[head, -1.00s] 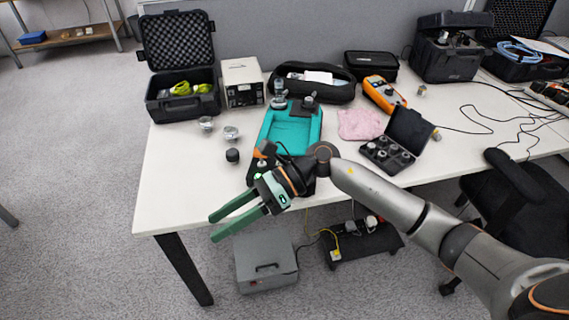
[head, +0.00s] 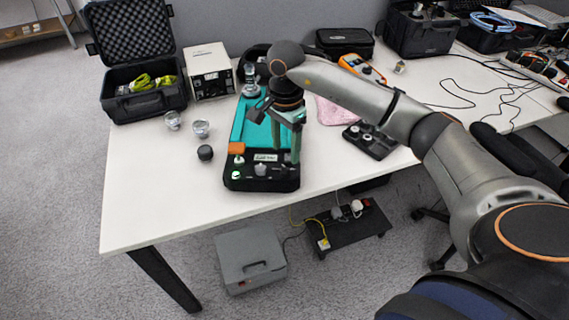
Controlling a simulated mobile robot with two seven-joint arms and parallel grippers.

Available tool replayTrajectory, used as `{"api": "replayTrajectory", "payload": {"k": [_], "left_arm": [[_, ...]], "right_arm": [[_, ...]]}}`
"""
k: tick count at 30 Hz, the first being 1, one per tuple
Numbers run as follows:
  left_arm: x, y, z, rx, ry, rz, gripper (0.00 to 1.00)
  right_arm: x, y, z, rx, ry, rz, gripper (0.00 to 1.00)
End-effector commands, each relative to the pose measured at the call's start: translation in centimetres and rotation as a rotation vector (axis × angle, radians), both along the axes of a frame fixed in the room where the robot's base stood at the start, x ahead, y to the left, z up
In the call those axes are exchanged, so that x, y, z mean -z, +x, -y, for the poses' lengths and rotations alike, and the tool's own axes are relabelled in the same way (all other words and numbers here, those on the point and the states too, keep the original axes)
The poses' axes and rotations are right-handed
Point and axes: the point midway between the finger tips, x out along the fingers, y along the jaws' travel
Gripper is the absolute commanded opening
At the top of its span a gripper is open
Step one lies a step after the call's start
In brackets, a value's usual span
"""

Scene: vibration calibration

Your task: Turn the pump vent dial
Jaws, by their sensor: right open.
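A teal-topped unit (head: 249,128) with a black front panel (head: 262,184) lies near the table's front edge. The panel carries a green-lit button (head: 236,175), a pale label and a light grey knob (head: 260,169). I cannot read the label or tell for sure which knob is the pump vent dial. My right gripper (head: 286,152) points down over the unit's right side, just behind the front panel. Its green fingers are apart, with nothing seen between them. The gripper and wrist hide part of the unit's right side. My left gripper is out of view.
Metal sensor pieces (head: 201,129) and a black knob-like piece (head: 205,153) stand left of the unit. A pink cloth (head: 329,112) and a black case with round pieces (head: 369,142) are to the right. The table's left front is clear.

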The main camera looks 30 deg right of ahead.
Motion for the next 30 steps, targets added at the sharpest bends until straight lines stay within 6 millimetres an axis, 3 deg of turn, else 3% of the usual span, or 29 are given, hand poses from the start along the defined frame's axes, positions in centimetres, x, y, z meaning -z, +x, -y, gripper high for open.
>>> {"api": "replayTrajectory", "payload": {"k": [3,9,22,30], "left_arm": [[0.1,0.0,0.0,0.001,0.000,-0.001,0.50],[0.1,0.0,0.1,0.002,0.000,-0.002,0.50],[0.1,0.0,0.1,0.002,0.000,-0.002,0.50],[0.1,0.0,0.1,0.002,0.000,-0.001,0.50]], "right_arm": [[2.6,-0.1,0.0,0.000,0.001,-0.004,0.63],[5.3,0.0,-0.1,0.000,0.003,-0.002,0.63],[6.4,0.0,-0.1,-0.001,0.002,0.001,0.63],[6.4,0.0,-0.1,-0.001,0.003,0.001,0.33]]}}
